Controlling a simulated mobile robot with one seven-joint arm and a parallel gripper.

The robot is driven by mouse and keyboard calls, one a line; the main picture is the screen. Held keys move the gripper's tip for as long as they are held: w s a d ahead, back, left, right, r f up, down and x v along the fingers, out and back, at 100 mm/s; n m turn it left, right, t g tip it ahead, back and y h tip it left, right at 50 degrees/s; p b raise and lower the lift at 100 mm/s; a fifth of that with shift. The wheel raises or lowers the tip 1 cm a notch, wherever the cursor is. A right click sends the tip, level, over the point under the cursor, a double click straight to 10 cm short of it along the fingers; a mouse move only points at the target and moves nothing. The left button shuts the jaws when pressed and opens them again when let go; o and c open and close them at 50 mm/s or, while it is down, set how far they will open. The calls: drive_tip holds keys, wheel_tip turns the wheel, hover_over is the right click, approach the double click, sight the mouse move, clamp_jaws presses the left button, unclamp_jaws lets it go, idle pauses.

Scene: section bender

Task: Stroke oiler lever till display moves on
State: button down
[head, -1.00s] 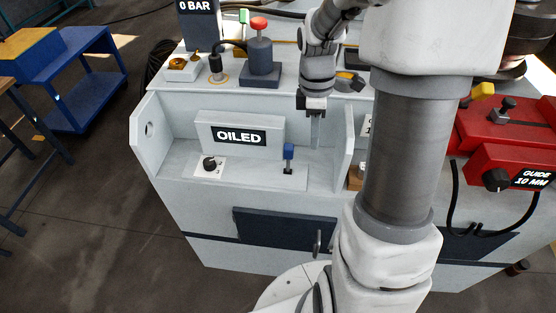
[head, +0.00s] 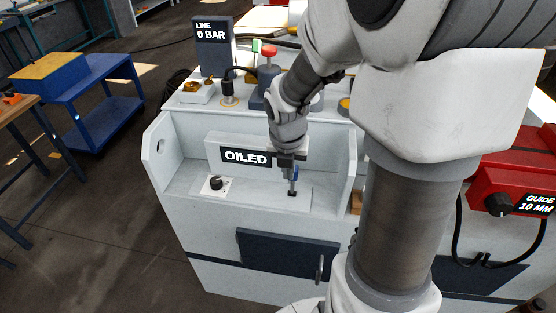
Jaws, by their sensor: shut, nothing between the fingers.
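The oiler's display (head: 246,156) reads OILED in white on black, on a pale block in a recessed grey bay. Its right end is partly behind my wrist.
The bay's side walls stand left (head: 157,148) and right (head: 351,163) of the lever. Behind are a LINE 0 BAR display (head: 213,45) and a red-topped post (head: 268,51). A red GUIDE 10 MM unit (head: 508,181) is at right. My arm hides much of the machine's middle.

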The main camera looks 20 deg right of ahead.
sight(293, 181)
drive_tip(key=w+d+f+b, duration=0.2)
drive_tip(key=w+d+f, duration=0.1)
drive_tip(key=w+f, duration=0.2)
drive_tip(key=x, duration=0.2)
drive_tip(key=shift+s+f, duration=0.25)
drive_tip(key=shift+f, duration=0.1)
drive_tip(key=shift+r+p, duration=0.15)
drive_tip(key=shift+p, duration=0.25)
